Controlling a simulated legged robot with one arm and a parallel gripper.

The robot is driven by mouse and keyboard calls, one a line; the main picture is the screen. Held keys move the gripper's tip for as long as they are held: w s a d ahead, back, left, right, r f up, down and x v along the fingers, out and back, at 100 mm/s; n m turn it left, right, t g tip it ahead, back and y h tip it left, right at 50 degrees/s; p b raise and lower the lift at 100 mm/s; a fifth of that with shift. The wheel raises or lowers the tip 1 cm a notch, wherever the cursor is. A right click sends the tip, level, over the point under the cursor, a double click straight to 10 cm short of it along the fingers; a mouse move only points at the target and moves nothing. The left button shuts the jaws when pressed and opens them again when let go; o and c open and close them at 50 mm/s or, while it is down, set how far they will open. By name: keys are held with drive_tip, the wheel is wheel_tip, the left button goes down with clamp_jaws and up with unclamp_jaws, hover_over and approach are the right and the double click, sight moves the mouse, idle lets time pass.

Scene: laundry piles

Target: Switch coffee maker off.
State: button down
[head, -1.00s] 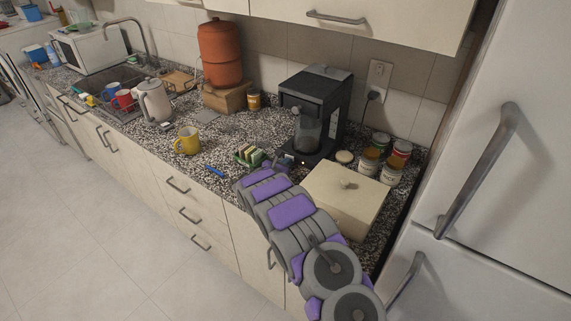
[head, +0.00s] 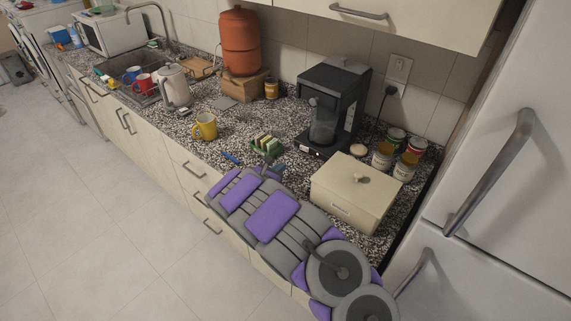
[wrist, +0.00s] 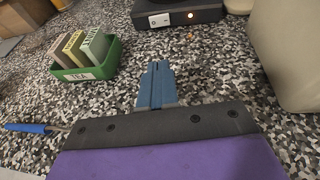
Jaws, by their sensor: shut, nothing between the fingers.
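The black coffee maker (head: 333,104) stands on the speckled counter against the tiled wall, with a glass carafe (head: 322,124) in it. In the wrist view its dark base (wrist: 180,14) shows at the top, with a white switch (wrist: 159,20) and a small glowing orange light (wrist: 190,15). My gripper (wrist: 157,68) is shut and empty, low over the counter, in front of the base and apart from it. In the head view my gripper (head: 268,163) is small, beyond my purple and grey arm.
A green tea box (wrist: 84,62) is left of my gripper, with a blue-handled tool (wrist: 28,127) nearer. A cream bread box (head: 353,190) is on the right. Several cans (head: 397,155), a yellow mug (head: 205,126) and a kettle (head: 174,87) stand around the counter.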

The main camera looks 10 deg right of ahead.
drive_tip(key=shift+s+d+r, duration=0.1)
drive_tip(key=shift+d, duration=0.5)
drive_tip(key=p, duration=0.1)
drive_tip(key=a+p, duration=0.1)
drive_tip(key=p, duration=0.1)
drive_tip(key=shift+w+a+r, duration=0.2)
drive_tip(key=shift+r, duration=0.05)
drive_tip(key=p, duration=0.3)
drive_tip(key=shift+w+a, duration=0.25)
drive_tip(key=shift+a, duration=0.1)
drive_tip(key=shift+d+f, duration=0.15)
drive_tip(key=shift+d, duration=0.15)
drive_tip(key=shift+a, duration=0.1)
drive_tip(key=shift+w+f, duration=0.15)
drive_tip(key=shift+w, duration=0.1)
approach(301, 148)
drive_tip(key=x, duration=0.2)
drive_tip(key=b+x, duration=0.1)
drive_tip(key=x, duration=0.2)
drive_tip(key=shift+w+f, duration=0.1)
drive_tip(key=shift+f, duration=0.35)
drive_tip(key=shift+w+d+r, duration=0.15)
drive_tip(key=shift+w+d, duration=0.25)
drive_tip(key=shift+w, duration=0.1)
